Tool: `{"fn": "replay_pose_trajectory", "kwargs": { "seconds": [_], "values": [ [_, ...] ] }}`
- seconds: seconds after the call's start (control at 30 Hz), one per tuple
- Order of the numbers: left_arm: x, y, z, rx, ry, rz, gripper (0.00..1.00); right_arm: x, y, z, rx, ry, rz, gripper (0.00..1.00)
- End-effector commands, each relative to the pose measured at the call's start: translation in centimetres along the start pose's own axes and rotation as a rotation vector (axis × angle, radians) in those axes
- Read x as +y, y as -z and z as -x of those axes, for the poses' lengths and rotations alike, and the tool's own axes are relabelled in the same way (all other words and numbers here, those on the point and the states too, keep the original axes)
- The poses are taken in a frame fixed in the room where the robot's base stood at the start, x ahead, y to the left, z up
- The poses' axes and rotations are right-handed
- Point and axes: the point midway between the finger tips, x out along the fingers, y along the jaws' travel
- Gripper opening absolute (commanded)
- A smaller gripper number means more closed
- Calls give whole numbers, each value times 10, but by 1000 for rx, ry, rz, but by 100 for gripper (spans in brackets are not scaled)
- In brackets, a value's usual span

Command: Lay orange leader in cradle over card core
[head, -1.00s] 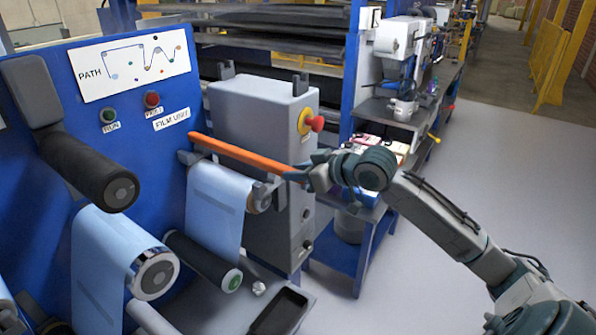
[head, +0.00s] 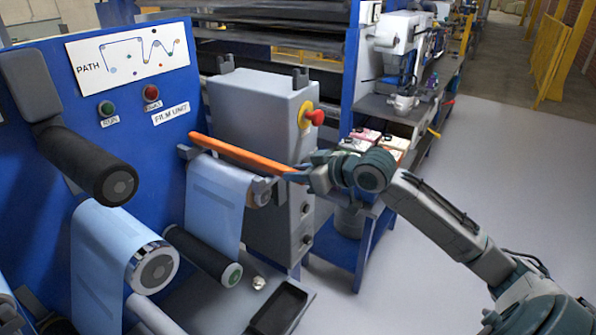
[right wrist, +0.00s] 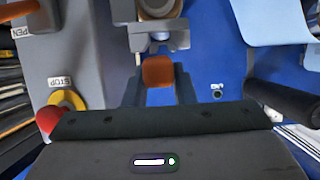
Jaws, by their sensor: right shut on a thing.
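The orange leader (head: 240,154) is a long flat bar above the light blue film web, its far end by the blue panel. My right gripper (head: 302,176) is shut on its near end; the right wrist view shows that end (right wrist: 157,72) between my fingers. The card core (head: 260,193) is the brownish roll end just below the leader, partly covered by blue film; the right wrist view shows it at the top (right wrist: 157,6). Grey cradle brackets (head: 184,153) stand at the roller's ends. The leader looks just above them; contact cannot be told. My left gripper is not in view.
A grey cabinet (head: 255,112) with a red stop button (head: 314,117) stands close behind the leader. A black roller (head: 92,170) juts out at left. A dark tray (head: 279,308) lies below. Open floor is at right.

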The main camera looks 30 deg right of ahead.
Motion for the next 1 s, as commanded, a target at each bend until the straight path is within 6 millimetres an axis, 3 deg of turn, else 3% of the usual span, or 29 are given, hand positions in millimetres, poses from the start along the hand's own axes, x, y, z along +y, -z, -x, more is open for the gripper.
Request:
{"fn": "replay_pose_trajectory", "kwargs": {
  "seconds": [1.0],
  "values": [
    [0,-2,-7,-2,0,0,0,0,-17,-8,1,0,0,0]
  ]
}}
